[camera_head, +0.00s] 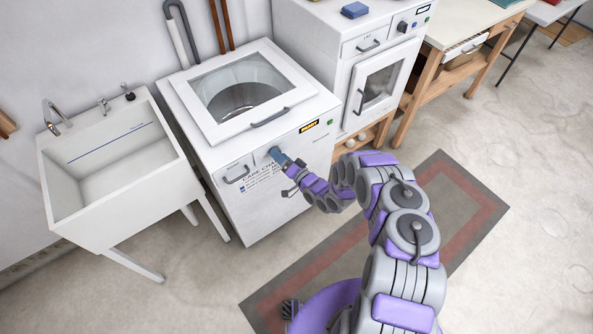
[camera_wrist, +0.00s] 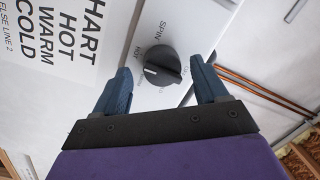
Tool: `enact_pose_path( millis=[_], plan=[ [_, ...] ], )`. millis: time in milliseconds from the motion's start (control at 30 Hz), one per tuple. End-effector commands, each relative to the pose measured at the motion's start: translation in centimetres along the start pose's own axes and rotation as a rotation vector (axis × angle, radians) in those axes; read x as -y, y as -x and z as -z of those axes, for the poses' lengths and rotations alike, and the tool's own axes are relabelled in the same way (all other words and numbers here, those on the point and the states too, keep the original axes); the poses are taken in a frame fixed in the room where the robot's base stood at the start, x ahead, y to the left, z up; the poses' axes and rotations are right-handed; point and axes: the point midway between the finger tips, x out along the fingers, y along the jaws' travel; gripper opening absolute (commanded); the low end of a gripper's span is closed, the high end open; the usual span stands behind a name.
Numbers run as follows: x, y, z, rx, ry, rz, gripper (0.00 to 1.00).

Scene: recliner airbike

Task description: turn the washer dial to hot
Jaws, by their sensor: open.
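The white top-loading washer (camera_head: 262,215) stands by the wall, its glass lid (camera_head: 240,92) closed. Its round black dial (camera_wrist: 162,65) is in the middle of the wrist view. A white mark on its left end points left, a little below the "HOT" lettering; "SPIN" reads above. The dial is hidden behind my gripper in the head view. My gripper (camera_head: 280,157) is at the washer's front panel. In the wrist view its blue fingers (camera_wrist: 160,72) are apart, one on each side of the dial, with visible gaps and no clear contact.
A white sink (camera_head: 120,150) stands left of the washer. A white front-door appliance (camera_head: 375,85) and a wooden bench (camera_head: 470,25) stand to the right. A bordered rug (camera_head: 455,200) lies beneath me. The washer has a care chart (camera_wrist: 62,40) beside the dial.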

Motion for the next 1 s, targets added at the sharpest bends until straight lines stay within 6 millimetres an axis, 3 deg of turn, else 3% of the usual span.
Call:
enact_pose_path(
  millis=[600,800,1000],
  plan=[
    [-0.3,12.8,0.0,0.000,-0.006,-0.009,0.72],
    [-0.3,15.5,-0.1,0.002,-0.004,-0.006,0.72],
    [-0.2,16.4,-0.1,0.003,-0.003,-0.005,0.72]
  ],
)
